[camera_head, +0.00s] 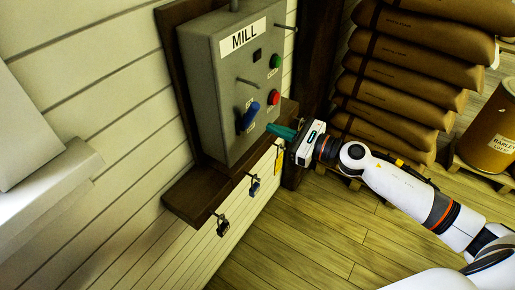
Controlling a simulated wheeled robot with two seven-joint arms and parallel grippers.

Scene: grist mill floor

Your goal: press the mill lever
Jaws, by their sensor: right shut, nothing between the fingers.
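A grey control box labelled MILL (212,93) is mounted on a dark wooden board on the wall. Its lever has a blue handle (250,115) and sits low on the front face, tilted. A green button (275,62) and a red button (274,97) are on the same face, to the right of the lever. My right gripper (272,130) is shut and empty, its teal fingertips pointing left just below and right of the blue handle. A small gap appears between them, though depth is hard to judge. My left gripper is not in view.
A wooden ledge (187,198) runs under the box, with padlocks (222,226) and a yellow tag (279,159) hanging from it. Stacked brown sacks (400,95) stand behind my right arm. A barrel (492,135) stands at the far right. The plank floor below is clear.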

